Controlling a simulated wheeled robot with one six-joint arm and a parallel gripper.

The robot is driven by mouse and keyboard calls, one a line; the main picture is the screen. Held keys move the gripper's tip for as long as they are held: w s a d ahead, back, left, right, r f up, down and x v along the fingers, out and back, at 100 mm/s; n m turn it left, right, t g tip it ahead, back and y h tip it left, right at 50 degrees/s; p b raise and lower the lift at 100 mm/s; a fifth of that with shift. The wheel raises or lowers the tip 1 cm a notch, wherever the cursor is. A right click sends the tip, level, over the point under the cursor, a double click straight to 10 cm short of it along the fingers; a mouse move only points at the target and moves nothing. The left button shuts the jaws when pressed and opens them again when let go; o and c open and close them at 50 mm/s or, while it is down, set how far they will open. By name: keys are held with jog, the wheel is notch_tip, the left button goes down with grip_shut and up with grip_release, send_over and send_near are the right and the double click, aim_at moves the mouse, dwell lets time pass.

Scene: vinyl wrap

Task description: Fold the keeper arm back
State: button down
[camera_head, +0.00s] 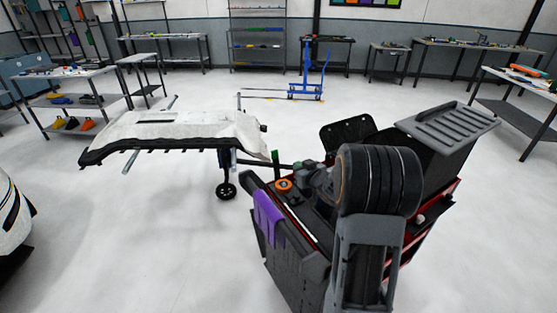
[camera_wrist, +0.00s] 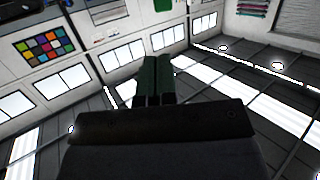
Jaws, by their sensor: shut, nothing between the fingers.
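A white bumper with a black lower edge (camera_head: 180,132) lies on a wheeled stand, whose black caster (camera_head: 226,190) shows below. Bare metal bars (camera_head: 131,161) of the stand stick out around the bumper. A thin dark bar (camera_head: 252,163) reaches from its right end toward the tool cart; I cannot tell whether this is the keeper arm. My gripper (camera_wrist: 155,62) has green fingers, shut with nothing between them, pointing up toward the wall and ceiling. No keeper arm shows in the wrist view.
A black and red tool cart (camera_head: 290,255) with a purple cloth (camera_head: 268,218) is close in front. A blue wheeled stand (camera_head: 306,75) and several work tables line the back. A white car (camera_head: 14,215) is at left. Open floor (camera_head: 150,250) lies between car and cart.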

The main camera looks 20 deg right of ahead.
aim_at(275, 153)
jog(key=shift+y, duration=0.5)
jog(key=x, duration=0.4)
jog(key=p+x, duration=0.1)
jog(key=x, duration=0.4)
jog(key=p+x, duration=0.1)
jog(key=x, duration=0.4)
jog(key=shift+d+f, duration=0.2)
jog(key=shift+f, duration=0.1)
jog(key=shift+p, duration=0.3)
